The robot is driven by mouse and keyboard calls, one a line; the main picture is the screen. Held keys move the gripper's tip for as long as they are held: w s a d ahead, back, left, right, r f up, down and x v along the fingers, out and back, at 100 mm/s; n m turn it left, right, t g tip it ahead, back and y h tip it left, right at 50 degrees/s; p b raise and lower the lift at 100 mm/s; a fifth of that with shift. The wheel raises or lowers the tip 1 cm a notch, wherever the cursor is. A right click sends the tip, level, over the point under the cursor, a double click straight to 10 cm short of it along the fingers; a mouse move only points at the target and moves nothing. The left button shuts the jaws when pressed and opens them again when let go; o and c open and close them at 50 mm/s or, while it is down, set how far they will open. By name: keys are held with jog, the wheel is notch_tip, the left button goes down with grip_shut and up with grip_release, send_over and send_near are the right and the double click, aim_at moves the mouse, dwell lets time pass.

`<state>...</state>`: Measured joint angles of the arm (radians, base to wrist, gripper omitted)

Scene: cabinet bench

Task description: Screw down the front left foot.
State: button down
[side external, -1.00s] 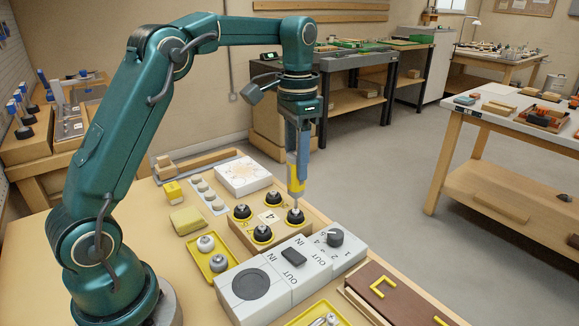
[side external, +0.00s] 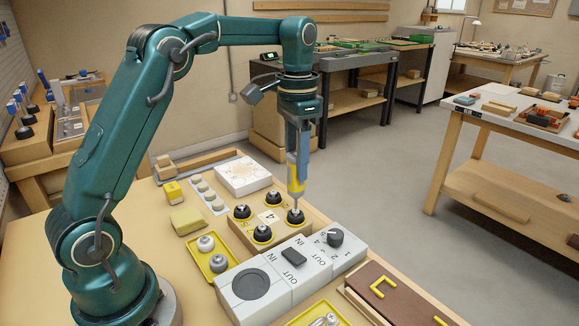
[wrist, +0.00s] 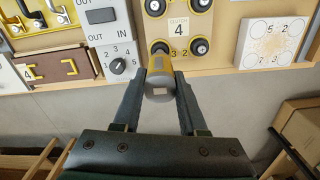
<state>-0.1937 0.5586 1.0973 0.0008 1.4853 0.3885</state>
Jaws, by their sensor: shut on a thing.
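My gripper (side external: 298,168) points down and is shut on a screwdriver with a yellow and grey handle (side external: 296,186). In the wrist view the handle (wrist: 160,78) sits between the two fingers. The screwdriver stands upright, its tip at the top of a black foot (side external: 294,217) at the right corner of a wooden block (side external: 270,244). In the wrist view this foot (wrist: 158,46) is partly behind the handle. Three other black feet, on yellow rings, stand around the "4" label (side external: 269,216). I cannot tell from the picture how deep the foot sits.
A white box with a knob (side external: 335,237) and switch stands close in front of the block. A yellow tray (side external: 222,274) with two round pieces lies to the left. A white numbered plate (side external: 242,175) lies behind. The space above the block is otherwise clear.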

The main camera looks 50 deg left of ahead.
jog(key=shift+f, duration=0.75)
dwell(1.8)
jog(key=shift+r, duration=0.15)
jog(key=shift+r, duration=2.9)
